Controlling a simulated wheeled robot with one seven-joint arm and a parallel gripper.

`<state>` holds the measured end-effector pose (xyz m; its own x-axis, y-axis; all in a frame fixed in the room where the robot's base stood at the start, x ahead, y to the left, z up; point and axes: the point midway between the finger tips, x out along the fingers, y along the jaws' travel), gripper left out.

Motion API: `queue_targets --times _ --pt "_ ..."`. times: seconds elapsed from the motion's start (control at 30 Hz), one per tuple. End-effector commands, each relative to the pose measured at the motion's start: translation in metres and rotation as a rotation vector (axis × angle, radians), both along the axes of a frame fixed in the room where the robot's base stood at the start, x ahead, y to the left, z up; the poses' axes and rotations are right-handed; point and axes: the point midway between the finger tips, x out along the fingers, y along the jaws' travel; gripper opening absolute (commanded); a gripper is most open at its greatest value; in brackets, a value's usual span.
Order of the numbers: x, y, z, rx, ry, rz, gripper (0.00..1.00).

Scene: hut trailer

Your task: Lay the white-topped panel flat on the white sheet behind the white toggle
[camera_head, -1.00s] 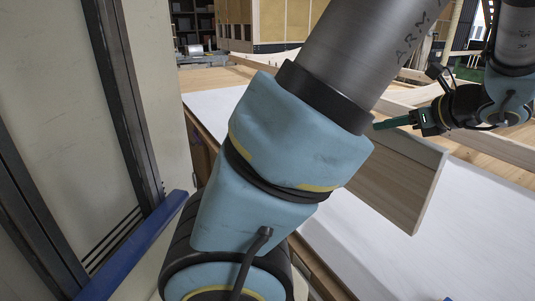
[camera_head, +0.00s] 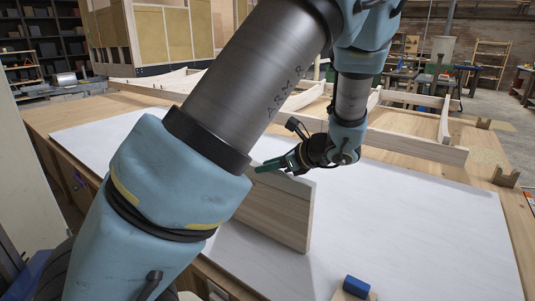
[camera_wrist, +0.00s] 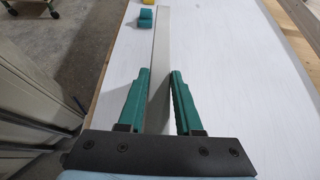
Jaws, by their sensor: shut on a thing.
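My gripper (camera_wrist: 160,73) is shut on the panel, with its green fingers on either side of it. It also shows in the head view (camera_head: 274,165). The panel (camera_head: 275,215) stands on edge, its broad pale-wood side facing the head camera. In the wrist view, the panel (camera_wrist: 160,50) appears as a narrow light strip running away from the fingers. The white sheet (camera_head: 420,225) lies below it on the wooden table. I cannot tell whether the panel's lower edge touches the sheet. I cannot make out a white toggle. My arm hides the panel's left part.
A blue block (camera_head: 356,286) sits on a wooden piece at the sheet's near edge. The wrist view shows a teal block (camera_wrist: 146,19) beyond the panel, near a yellow thing (camera_wrist: 151,2). Curved wooden frames (camera_head: 420,143) lie along the table's back. The sheet's right side is clear.

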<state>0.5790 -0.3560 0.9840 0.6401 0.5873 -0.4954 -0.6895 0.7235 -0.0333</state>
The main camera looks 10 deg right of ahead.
Motion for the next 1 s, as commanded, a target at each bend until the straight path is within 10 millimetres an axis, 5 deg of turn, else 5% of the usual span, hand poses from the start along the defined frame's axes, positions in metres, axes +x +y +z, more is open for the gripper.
queue_targets --times 0.47,0.5,0.73,1.0 --pt "0.0006 0.0004 -0.0096 0.000 -0.003 0.001 0.00" --pt "0.0000 0.0002 -0.0109 -0.001 0.000 0.000 0.37" --pt "-0.0001 0.0001 -0.0106 -0.001 0.000 0.000 0.63" --pt "-0.0001 0.0000 -0.0095 -0.001 0.000 0.000 0.64"
